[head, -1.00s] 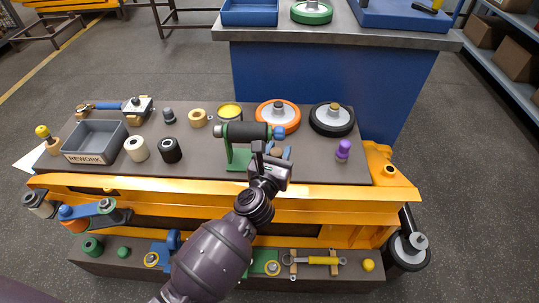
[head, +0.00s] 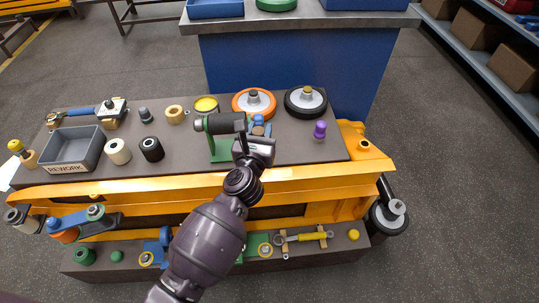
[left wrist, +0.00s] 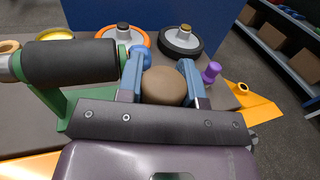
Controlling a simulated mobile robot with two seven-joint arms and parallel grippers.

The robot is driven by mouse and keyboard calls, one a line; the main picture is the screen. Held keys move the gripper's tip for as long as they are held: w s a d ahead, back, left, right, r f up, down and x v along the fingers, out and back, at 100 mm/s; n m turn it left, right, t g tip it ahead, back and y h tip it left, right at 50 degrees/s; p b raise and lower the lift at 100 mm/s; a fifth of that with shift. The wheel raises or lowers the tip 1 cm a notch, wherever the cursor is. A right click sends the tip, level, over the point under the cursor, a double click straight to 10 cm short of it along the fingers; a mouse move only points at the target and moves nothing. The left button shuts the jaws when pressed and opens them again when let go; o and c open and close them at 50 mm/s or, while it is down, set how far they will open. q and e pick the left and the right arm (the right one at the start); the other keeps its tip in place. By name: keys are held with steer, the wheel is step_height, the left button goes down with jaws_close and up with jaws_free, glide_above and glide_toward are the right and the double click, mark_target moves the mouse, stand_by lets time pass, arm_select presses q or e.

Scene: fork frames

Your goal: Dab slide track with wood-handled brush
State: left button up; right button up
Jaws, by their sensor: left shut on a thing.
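My left gripper (head: 258,126) is over the dark bench top, just right of a black roller on a green stand (head: 225,123). In the left wrist view its blue fingers (left wrist: 164,85) are shut on a brown rounded end, likely the handle of the wood-handled brush (left wrist: 167,88). The palm hides the lower part of that thing, and I see no bristles. The black roller (left wrist: 75,61) is close to the left finger in that view. I cannot tell which part is the slide track. My right gripper is not in view.
An orange-rimmed wheel (head: 240,106) and a black wheel (head: 306,115) lie behind the gripper. A purple knob (head: 320,131) stands to the right. A grey REWORK tray (head: 70,164) and several rollers are at left. The yellow beam (head: 160,188) runs along the bench front.

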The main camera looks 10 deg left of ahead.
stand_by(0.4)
arm_select(q)
steer(key=shift+d+f+b, duration=0.1)
steer(key=shift+f+b, duration=0.25)
steer(key=shift+f, duration=0.15)
steer(key=f+b, duration=0.1)
steer(key=d+f+b, duration=0.1)
steer(key=f+b, duration=0.1)
steer(key=f, duration=0.1)
steer(key=shift+w+d, duration=0.25)
steer(key=shift+d, duration=0.1)
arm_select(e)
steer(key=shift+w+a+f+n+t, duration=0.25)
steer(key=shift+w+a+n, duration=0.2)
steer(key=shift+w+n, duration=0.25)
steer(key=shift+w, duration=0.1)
arm_select(q)
steer(key=shift+f+b, duration=0.75)
steer(key=shift+f, duration=0.25)
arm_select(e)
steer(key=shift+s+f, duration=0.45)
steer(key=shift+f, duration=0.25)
